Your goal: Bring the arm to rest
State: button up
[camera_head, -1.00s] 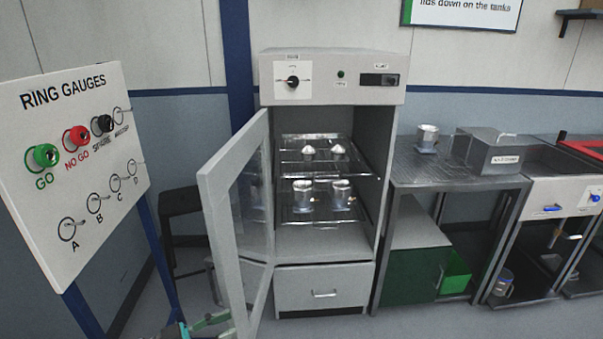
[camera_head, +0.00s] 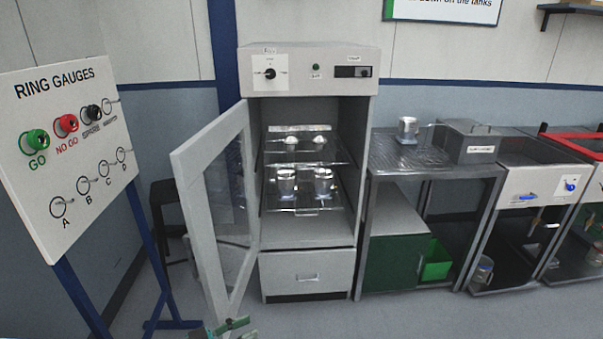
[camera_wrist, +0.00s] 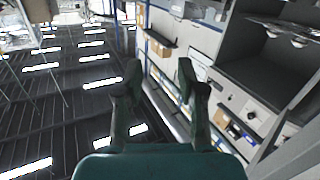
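My gripper (camera_head: 236,328) shows at the bottom edge of the head view, low in front of the open cabinet door; only its green fingers and a bit of the arm are in frame. In the wrist view my gripper (camera_wrist: 160,80) has its two fingers spread apart with nothing between them. It is open and empty. The cabinet (camera_head: 308,62) stands behind it with its glass door (camera_head: 212,190) swung open to the left. In the wrist view the cabinet's inside (camera_wrist: 275,75) shows at the upper right.
Two metal housings (camera_head: 286,183) stand on the cabinet's lower shelf, and two small parts (camera_head: 319,142) on the upper one. The ring gauge board (camera_head: 75,150) stands at left. A steel bench (camera_head: 400,165) with one housing (camera_head: 407,128) is at right. Floor in front is clear.

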jog(key=s+d+f+n+y, duration=0.3)
jog(key=d+f+n+y, duration=0.35)
jog(key=d+f, duration=1.25)
jog(key=s+d+f+n+y, duration=0.4)
jog(key=s+d+f, duration=0.4)
jog(key=s+f, duration=0.45)
jog(key=s+d+r+n+t+y, duration=0.1)
jog(key=s+d+r+y, duration=0.1)
jog(key=s+r, duration=0.5)
jog(key=s+d+r+n+y, duration=0.1)
jog(key=s+r+y, duration=0.15)
jog(key=s, duration=0.85)
jog(key=s+d+r+m+t, duration=0.1)
jog(key=s+r, duration=0.4)
jog(key=r, duration=0.6)
jog(key=s+d+r+m+t, duration=0.1)
jog(key=s+r+t, duration=0.2)
jog(key=r, duration=0.8)
jog(key=shift+s+r+t, duration=0.25)
jog(key=shift+s+t, duration=0.15)
jog(key=shift+s, duration=0.6)
